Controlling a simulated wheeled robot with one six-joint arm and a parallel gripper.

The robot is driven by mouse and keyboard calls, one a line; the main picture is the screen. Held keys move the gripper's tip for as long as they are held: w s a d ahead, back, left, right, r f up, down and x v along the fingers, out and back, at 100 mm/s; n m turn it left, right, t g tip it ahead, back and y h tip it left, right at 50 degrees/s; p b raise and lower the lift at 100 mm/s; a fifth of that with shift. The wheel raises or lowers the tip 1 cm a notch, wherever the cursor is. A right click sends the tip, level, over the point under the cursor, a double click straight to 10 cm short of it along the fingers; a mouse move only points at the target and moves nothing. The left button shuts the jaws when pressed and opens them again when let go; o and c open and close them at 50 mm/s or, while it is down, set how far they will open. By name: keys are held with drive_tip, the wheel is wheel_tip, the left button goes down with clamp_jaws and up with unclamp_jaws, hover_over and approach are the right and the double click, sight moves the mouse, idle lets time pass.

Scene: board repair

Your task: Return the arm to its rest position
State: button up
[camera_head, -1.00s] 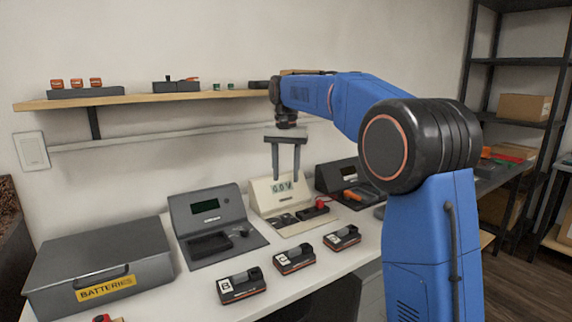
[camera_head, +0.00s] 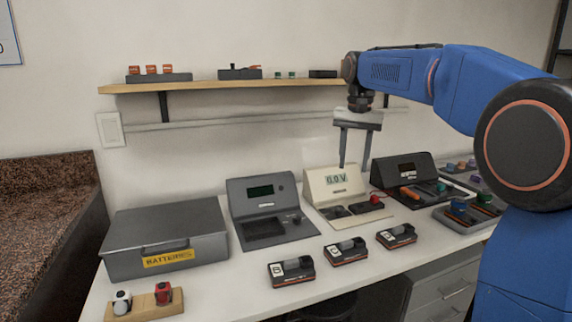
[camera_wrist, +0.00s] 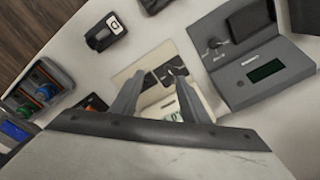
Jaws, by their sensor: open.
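My gripper (camera_head: 355,163) hangs from my blue arm, pointing down, above the workbench near the beige meter (camera_head: 335,187) reading 0.0 V. Its two fingers are apart with nothing between them. In the wrist view, my gripper (camera_wrist: 155,105) is also open and empty, with the beige meter (camera_wrist: 150,72) below and behind the fingers.
A wooden shelf (camera_head: 215,85) with small parts runs along the wall. The bench holds a grey BATTERIES box (camera_head: 165,238), a grey device (camera_head: 262,205), a dark device (camera_head: 403,170), several battery packs (camera_head: 346,251), a wooden block (camera_head: 145,304) and a tray (camera_head: 460,220).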

drive_tip(key=s+d+f+n+t, duration=0.1)
drive_tip(key=s+d+f, duration=0.1)
drive_tip(key=s+f, duration=0.5)
drive_tip(key=s+d+f+n+t, duration=0.1)
drive_tip(key=s+f, duration=0.6)
drive_tip(key=s, duration=1.1)
drive_tip(key=s+d+f+n+t, duration=0.2)
drive_tip(key=s+f, duration=0.5)
drive_tip(key=s, duration=0.6)
drive_tip(key=shift+s+d+f+n, duration=0.15)
drive_tip(key=shift+d+f+n, duration=0.1)
drive_tip(key=shift+d+n, duration=0.1)
